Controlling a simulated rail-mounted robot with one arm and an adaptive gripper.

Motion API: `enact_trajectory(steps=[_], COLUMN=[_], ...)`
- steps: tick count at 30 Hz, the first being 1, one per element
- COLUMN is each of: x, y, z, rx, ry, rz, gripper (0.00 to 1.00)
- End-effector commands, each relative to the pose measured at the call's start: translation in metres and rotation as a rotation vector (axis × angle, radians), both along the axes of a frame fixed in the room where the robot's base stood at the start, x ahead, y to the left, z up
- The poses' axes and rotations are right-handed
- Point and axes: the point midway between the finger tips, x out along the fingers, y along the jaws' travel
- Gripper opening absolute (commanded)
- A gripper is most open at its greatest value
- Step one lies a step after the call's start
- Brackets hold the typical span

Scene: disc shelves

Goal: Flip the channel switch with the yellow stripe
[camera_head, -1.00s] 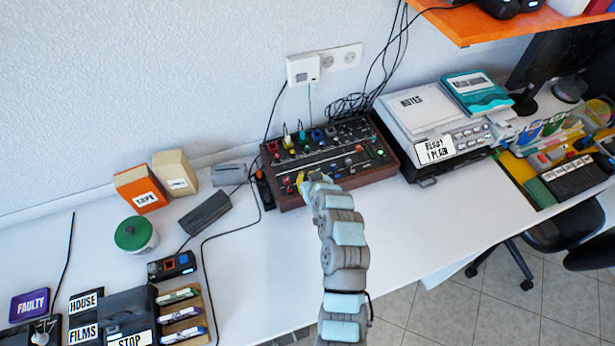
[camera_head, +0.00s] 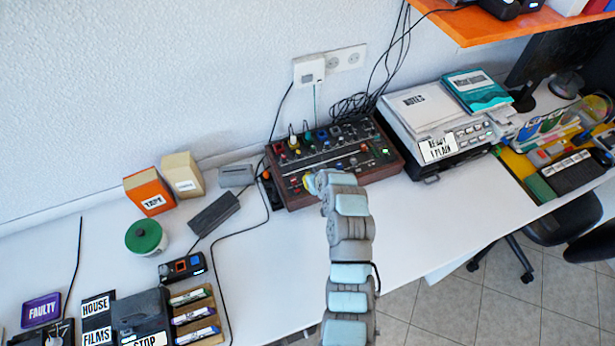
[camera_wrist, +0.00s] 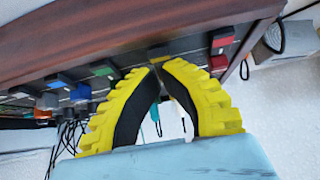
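The mixer-like console (camera_head: 394,165) with wooden sides stands against the wall in the head view. It carries several coloured knobs and switches. In the wrist view, its front row shows a blue switch (camera_wrist: 80,92), a green one (camera_wrist: 104,68), a dark one with a yellow stripe (camera_wrist: 158,51) and red ones (camera_wrist: 222,38). My gripper (camera_wrist: 157,68) has yellow ridged fingers whose tips meet or nearly meet. The tips are right by the yellow-striped switch and partly cover it; I cannot tell if they touch it. In the head view, my gripper (camera_head: 309,184) is at the console's front left.
A white device with labels (camera_head: 440,125) stands right of the console. To the left are a dark adapter (camera_head: 214,212), a green-lidded pot (camera_head: 146,237) and an orange TAPE box (camera_head: 149,192). Cables run behind and beside the console.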

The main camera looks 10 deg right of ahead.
Motion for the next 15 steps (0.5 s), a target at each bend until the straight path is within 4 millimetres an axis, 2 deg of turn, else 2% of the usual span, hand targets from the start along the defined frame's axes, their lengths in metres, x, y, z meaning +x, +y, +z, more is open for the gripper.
enact_trajectory(steps=[15], x=[-0.015], y=[-0.003], z=[0.001], rx=[-0.001], ry=[-0.001], rz=[-0.001], gripper=[0.00])
